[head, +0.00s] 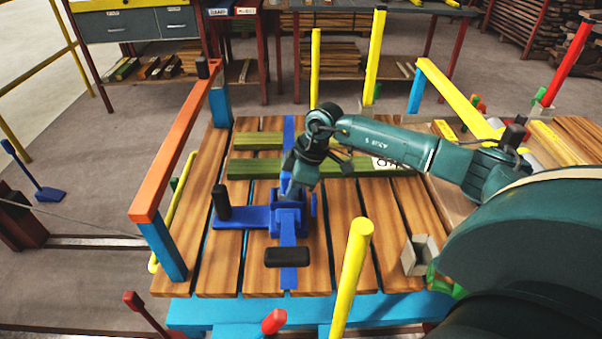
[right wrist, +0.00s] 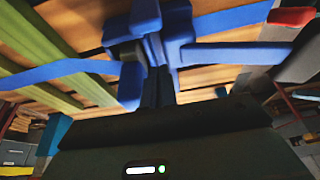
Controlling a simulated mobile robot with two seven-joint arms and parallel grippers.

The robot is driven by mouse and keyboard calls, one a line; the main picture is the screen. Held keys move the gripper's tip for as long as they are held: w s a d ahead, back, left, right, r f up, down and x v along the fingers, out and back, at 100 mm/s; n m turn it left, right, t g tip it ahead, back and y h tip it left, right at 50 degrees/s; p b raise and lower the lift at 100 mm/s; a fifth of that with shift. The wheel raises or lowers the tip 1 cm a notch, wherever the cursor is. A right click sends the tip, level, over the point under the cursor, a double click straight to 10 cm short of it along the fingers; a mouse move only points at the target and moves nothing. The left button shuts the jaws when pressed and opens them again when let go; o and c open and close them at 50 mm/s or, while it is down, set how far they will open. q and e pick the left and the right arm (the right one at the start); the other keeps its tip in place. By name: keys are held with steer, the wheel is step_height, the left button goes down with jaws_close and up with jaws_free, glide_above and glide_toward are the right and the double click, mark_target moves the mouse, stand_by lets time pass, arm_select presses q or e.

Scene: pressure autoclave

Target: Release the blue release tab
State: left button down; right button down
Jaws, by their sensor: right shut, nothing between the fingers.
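A blue ratchet-like mechanism (head: 290,222) sits on a blue strap (head: 289,279) that crosses the wooden slats. A flat blue arm (head: 243,217) with an upright black grip (head: 222,201) reaches left from it, and a black bar handle (head: 287,257) lies at its near side. My right gripper (head: 287,192) points down at the mechanism's far side, shut and empty. In the right wrist view its dark fingers (right wrist: 158,88) are close among the blue parts (right wrist: 146,18); I cannot tell whether they touch. I cannot single out the release tab with certainty. My left gripper is not in view.
Olive-green boards (head: 250,167) lie under the strap. An orange rail (head: 180,135) stands left and a yellow post (head: 351,277) rises at the near edge. A grey block (head: 423,255) is at the right. The left slats are mostly clear.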

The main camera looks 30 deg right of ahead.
mark_target(314, 205)
steer(key=shift+s+d+f, duration=0.25)
steer(key=shift+s+d, duration=0.15)
steer(key=shift+d, duration=0.25)
steer(key=shift+s+d+f, duration=0.2)
steer(key=shift+s+d, duration=0.15)
steer(key=shift+d, duration=0.25)
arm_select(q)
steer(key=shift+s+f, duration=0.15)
arm_select(e)
steer(key=shift+s+d, duration=0.25)
steer(key=shift+d, duration=0.1)
steer(key=shift+w, duration=0.1)
